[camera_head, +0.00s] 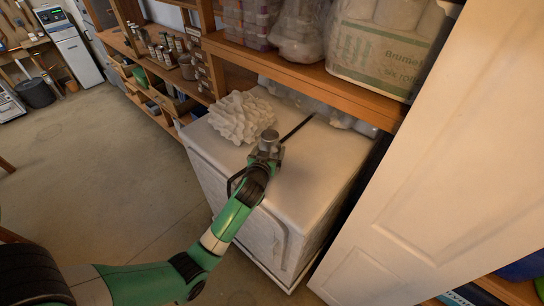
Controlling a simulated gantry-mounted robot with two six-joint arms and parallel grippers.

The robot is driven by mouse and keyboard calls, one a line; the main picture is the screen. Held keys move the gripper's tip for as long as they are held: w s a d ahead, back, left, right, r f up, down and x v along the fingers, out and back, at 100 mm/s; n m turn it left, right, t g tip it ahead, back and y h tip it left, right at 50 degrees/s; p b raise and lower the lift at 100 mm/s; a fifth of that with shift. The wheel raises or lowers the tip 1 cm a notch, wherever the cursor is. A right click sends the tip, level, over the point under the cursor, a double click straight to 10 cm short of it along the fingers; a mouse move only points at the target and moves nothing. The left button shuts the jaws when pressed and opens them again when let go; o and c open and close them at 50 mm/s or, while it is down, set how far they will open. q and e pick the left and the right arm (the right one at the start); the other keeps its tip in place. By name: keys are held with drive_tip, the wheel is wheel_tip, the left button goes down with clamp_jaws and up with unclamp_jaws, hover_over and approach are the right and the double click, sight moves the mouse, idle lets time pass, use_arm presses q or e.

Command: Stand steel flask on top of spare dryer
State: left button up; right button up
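The spare dryer (325,165) is a white box-shaped appliance below the wooden shelf, with a flat white top. My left gripper (266,155), at the end of the green arm, is over the dryer's top near its middle. A small grey metallic cylinder, which looks like the steel flask (268,137), stands out upright at the gripper's end. Its lower part is hidden by the gripper. I cannot tell whether the fingers are closed on it or whether its base touches the dryer. My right gripper is out of view.
A crumpled white heap (240,117) lies on the dryer's back left. A thin dark rod (298,128) shows just right of the gripper. A shelf (320,81) with a carton (385,55) overhangs the back. A white door (450,150) stands close at the right. The dryer's front right top is clear.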

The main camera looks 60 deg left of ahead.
use_arm(q)
wheel_tip(320, 180, down, 2)
drive_tip(key=shift+f+b, duration=0.15)
drive_tip(key=shift+b, duration=0.15)
drive_tip(key=shift+d, duration=0.2)
drive_tip(key=o, duration=1.6)
drive_tip(key=shift+f, duration=0.1)
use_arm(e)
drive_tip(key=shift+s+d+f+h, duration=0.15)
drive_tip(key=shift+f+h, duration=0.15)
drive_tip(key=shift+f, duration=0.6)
